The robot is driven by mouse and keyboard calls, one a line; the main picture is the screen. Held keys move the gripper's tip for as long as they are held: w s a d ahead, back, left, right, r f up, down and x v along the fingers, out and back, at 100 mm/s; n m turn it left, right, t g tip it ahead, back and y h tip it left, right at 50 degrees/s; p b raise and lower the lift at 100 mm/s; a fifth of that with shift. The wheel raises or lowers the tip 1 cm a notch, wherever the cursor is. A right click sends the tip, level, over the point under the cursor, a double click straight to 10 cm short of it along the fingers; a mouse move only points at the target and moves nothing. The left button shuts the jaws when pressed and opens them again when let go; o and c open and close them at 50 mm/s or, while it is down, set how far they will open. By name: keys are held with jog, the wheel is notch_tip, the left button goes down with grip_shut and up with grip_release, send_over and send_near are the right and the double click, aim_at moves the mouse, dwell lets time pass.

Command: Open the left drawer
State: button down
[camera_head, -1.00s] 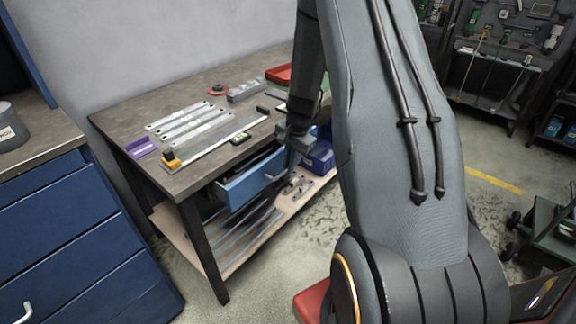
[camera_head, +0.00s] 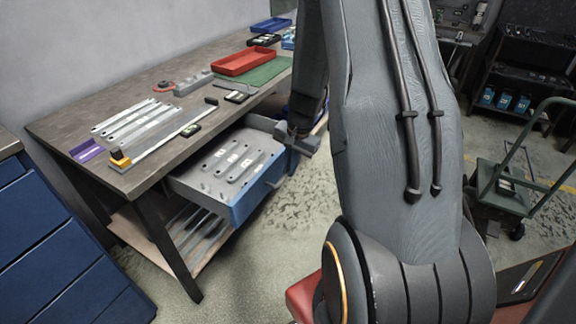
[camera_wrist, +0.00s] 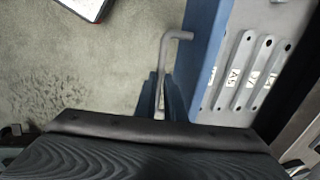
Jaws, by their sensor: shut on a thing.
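The left drawer (camera_head: 232,207) stands pulled well out from under the workbench. Its blue front and grey inside show, with several flat grey brackets lying in it. In the wrist view, the drawer's blue front (camera_wrist: 205,45) runs along the right of its grey bar handle (camera_wrist: 163,58). My gripper (camera_wrist: 160,98) is shut on the handle, with its fingers either side of the bar. In the head view, my wrist is at the far end of the drawer front and my arm hides part of that area.
The workbench (camera_head: 62,122) holds metal strips, a red tray (camera_head: 243,61) and a green mat (camera_head: 268,71). A lower shelf carries long bars. A blue cabinet (camera_head: 60,240) stands at left. A green trolley (camera_head: 500,190) is at right. The floor before the drawer is clear.

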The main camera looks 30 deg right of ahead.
dwell(0.3)
jog(key=c, duration=1.8)
grip_release()
jog(key=shift+c, duration=0.2)
notch_tip(320, 180, up, 8)
jog(key=s, duration=0.1)
jog(key=shift+s+d+f, duration=0.15)
jog(key=shift+d, duration=0.2)
jog(key=s+a+r+n, duration=0.3)
jog(key=s+a+n, duration=0.3)
jog(key=a, duration=0.3)
jog(key=s+a+r+n+g+h, duration=0.1)
jog(key=s+a+r+n, duration=0.2)
jog(key=s+a+n, duration=0.3)
jog(key=s+a, duration=0.2)
jog(key=a, duration=0.1)
jog(key=shift+s+a+r, duration=0.15)
jog(key=shift+s+a, duration=0.1)
jog(key=shift+a, duration=0.15)
